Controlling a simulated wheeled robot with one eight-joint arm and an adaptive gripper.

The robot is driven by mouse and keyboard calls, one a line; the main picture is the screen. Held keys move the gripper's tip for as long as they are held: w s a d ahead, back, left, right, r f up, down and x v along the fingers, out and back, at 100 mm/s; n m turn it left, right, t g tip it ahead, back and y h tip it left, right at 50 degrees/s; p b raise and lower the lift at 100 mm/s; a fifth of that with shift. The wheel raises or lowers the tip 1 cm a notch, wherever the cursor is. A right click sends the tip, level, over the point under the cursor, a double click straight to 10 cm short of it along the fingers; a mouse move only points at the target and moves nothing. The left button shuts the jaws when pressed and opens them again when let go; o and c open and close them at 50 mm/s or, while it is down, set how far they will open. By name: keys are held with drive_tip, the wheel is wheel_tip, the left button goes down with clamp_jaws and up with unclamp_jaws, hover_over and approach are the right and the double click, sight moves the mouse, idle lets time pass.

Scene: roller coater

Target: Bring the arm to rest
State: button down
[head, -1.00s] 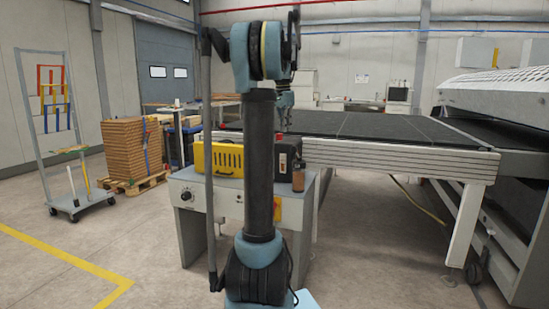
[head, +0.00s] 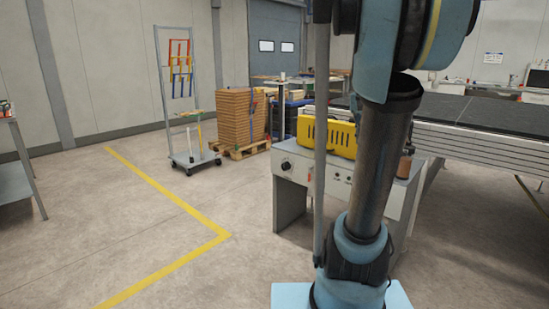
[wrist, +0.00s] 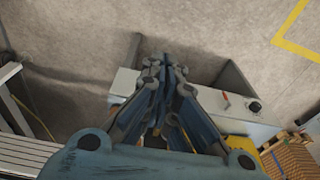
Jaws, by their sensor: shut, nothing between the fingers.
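My arm (head: 375,165) stands upright in the right half of the head view, bent at the top, and its upper part runs out of the top of the picture. My gripper (wrist: 163,62) shows in the wrist view with its fingers together and nothing between them. It hangs over the control cabinet, apart from it as far as I can tell. My gripper is not visible in the head view.
A grey control cabinet (head: 290,205) with a yellow box (head: 340,138) on it stands close behind my arm. The conveyor table (head: 470,140) is at the right. A trolley (head: 192,160) and stacked boards (head: 243,115) stand farther back.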

drive_tip(key=s+a+f+n, duration=0.4)
drive_tip(key=s+a+f, duration=0.2)
drive_tip(key=s+f, duration=0.4)
drive_tip(key=s+a+f+n, duration=0.4)
drive_tip(key=s+a+f, duration=0.1)
drive_tip(key=s+f, duration=0.5)
wheel_tip(320, 180, down, 2)
drive_tip(key=shift+s+a+f+t+y, duration=0.25)
drive_tip(key=shift+s+a+t+y, duration=0.1)
drive_tip(key=shift+t+y, duration=0.05)
